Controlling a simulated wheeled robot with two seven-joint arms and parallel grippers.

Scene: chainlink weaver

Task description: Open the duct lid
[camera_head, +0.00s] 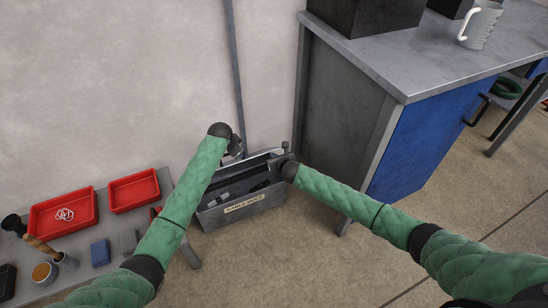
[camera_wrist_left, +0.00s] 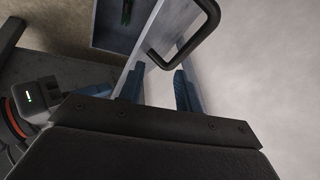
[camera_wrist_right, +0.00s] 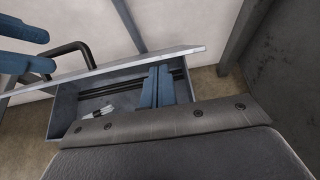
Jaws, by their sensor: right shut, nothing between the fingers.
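The grey cable duct (camera_head: 212,218), a long box with a label on its front, stands on the floor against the wall in the head view. Its lid (camera_wrist_right: 110,70) is raised, and the inside of the box shows in the head and right wrist views. A black bar handle (camera_wrist_left: 154,58) is on the lid. My left gripper (camera_wrist_left: 158,82) is open by the lid, its blue fingers apart near the handle; whether they touch it I cannot tell. My right gripper (camera_wrist_right: 158,72) is shut and empty, its fingertips at the lid's underside, over the box opening.
A low table (camera_head: 187,252) with red trays (camera_head: 134,191) stands left of the duct. A grey workbench (camera_head: 415,60) with a blue door (camera_head: 425,140) stands close on the right. Small light pieces (camera_wrist_right: 97,112) lie inside the duct. Floor in front is clear.

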